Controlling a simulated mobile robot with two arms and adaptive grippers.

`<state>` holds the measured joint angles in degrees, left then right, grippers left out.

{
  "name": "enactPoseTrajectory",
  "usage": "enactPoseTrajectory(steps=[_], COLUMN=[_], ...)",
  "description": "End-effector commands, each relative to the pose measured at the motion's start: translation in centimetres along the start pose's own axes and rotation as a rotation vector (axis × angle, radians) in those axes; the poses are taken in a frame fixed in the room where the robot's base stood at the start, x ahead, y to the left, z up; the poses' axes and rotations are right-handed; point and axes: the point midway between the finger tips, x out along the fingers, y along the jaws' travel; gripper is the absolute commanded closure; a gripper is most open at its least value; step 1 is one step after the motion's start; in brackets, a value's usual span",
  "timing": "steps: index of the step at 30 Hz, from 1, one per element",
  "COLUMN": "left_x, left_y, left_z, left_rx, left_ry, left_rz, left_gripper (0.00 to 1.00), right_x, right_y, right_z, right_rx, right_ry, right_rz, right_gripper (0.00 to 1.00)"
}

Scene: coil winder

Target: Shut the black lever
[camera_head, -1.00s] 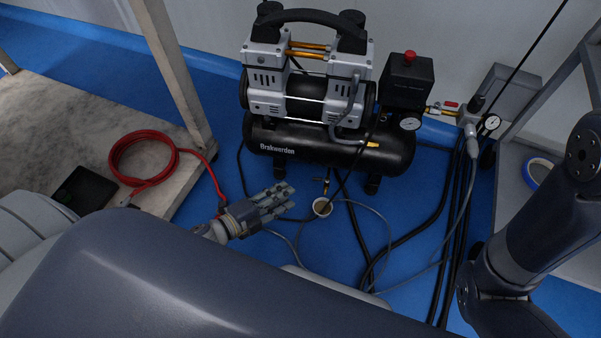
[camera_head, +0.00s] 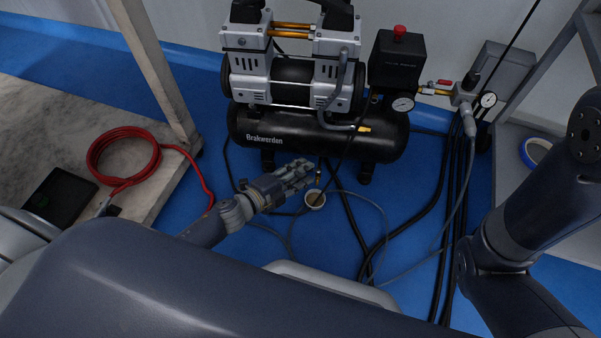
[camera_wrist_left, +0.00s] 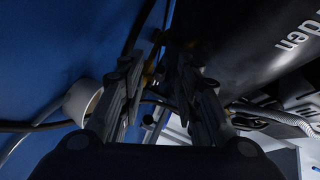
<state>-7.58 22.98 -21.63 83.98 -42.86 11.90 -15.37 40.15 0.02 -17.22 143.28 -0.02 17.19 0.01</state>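A small brass valve (camera_head: 319,177) hangs under the black tank (camera_head: 275,128) of the compressor, above a white cup (camera_head: 315,198). Its black lever is too small and dark to make out clearly. My left gripper (camera_head: 303,170) is just left of the valve, its fingers pointing right toward it. In the left wrist view, the gripper (camera_wrist_left: 157,68) has its two fingers apart. A yellowish bit of the valve (camera_wrist_left: 148,74) shows between the fingertips; contact cannot be told. The cup (camera_wrist_left: 82,101) is left of the fingers. My right arm shows at the right, but its gripper does not.
A red hose coil (camera_head: 124,160) and a black tablet (camera_head: 60,197) lie on the low table at left. Black cables (camera_head: 440,215) and thin grey tubes run over the blue floor right of the cup. A gauge (camera_head: 402,104) sits on the compressor.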

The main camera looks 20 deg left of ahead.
Motion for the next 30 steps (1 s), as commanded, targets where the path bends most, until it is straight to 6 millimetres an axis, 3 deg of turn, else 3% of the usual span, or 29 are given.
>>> enactPoseTrajectory(steps=[1, 5, 30], left_x=[0.0, 0.0, 0.4], left_y=[0.0, 0.0, -0.2], left_z=[0.0, 0.0, 0.6], left_rx=[0.0, 0.0, 0.039], left_ry=[0.0, 0.0, 0.139], left_rz=[0.0, 0.0, 0.039], left_gripper=[0.72, 1.0, 1.0], right_x=[0.0, 0.0, 1.1], right_y=[0.0, 0.0, 0.2], right_z=[0.0, 0.0, 0.4], right_rx=[0.0, 0.0, 0.0], right_ry=[0.0, 0.0, -0.001], right_rz=[0.0, 0.0, 0.0], right_gripper=[0.81, 0.81, 0.81])
